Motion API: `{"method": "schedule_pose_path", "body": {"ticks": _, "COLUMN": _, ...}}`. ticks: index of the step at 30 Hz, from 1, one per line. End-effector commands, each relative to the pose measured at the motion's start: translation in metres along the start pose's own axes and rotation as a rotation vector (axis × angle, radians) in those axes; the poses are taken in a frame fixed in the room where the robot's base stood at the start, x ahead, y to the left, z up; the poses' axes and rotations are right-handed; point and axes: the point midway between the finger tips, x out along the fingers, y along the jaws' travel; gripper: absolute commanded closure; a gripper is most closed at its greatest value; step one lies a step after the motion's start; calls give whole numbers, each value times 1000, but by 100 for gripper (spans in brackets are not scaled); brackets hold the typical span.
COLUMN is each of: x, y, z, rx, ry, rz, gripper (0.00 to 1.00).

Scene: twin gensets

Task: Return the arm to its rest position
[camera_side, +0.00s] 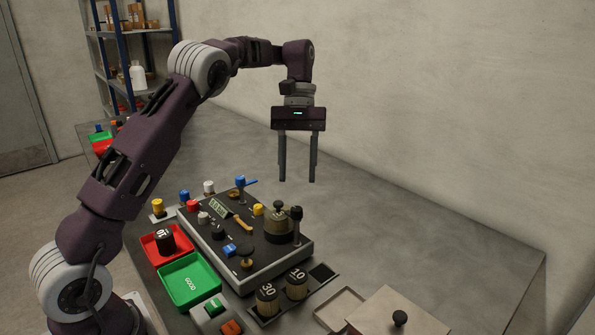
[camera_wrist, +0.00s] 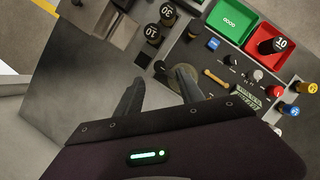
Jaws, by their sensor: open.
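My gripper (camera_side: 297,180) hangs fingers-down, well above the table, behind and above the control panel (camera_side: 285,262). Its two fingers are apart with nothing between them. In the wrist view my gripper (camera_wrist: 158,82) also shows open and empty, with the panel beyond it. My arm reaches up from the lower left and bends over toward the middle of the side view.
A red tray (camera_side: 149,253) holds a black weight (camera_side: 165,240); a green tray (camera_side: 204,271) beside it is empty. Weights marked 30 (camera_side: 267,300) and 10 (camera_side: 296,284) stand in front of the panel. A lidded box (camera_side: 375,318) is at front right. The table's right side is clear.

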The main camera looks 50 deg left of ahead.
Motion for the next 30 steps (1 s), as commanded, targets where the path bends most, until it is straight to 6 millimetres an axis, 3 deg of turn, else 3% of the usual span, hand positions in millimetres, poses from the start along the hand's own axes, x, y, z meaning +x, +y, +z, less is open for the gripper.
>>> {"method": "schedule_pose_path", "body": {"ticks": 2, "x": -6, "y": -1, "z": 7, "rx": 13, "ry": 16, "rz": 11, "gripper": 55}}
{"method": "schedule_pose_path", "body": {"ticks": 5, "x": -25, "y": -7, "z": 40, "rx": 75, "ry": 85, "rz": 50, "gripper": 55}}
{"method": "schedule_pose_path", "body": {"ticks": 9, "x": -42, "y": -32, "z": 115, "rx": 247, "ry": 257, "rz": 106, "gripper": 55}}
{"method": "schedule_pose_path", "body": {"ticks": 13, "x": -25, "y": -68, "z": 185, "rx": 451, "ry": 448, "rz": 118, "gripper": 55}}
{"method": "schedule_pose_path", "body": {"ticks": 16, "x": 6, "y": -98, "z": 224, "rx": 606, "ry": 600, "rz": 101, "gripper": 55}}
{"method": "schedule_pose_path", "body": {"ticks": 18, "x": 28, "y": -115, "z": 239, "rx": 697, "ry": 692, "rz": 82, "gripper": 55}}
{"method": "schedule_pose_path", "body": {"ticks": 22, "x": 58, "y": -134, "z": 250, "rx": 799, "ry": 806, "rz": 51, "gripper": 55}}
{"method": "schedule_pose_path", "body": {"ticks": 30, "x": 68, "y": -140, "z": 252, "rx": 830, "ry": 839, "rz": 40, "gripper": 55}}
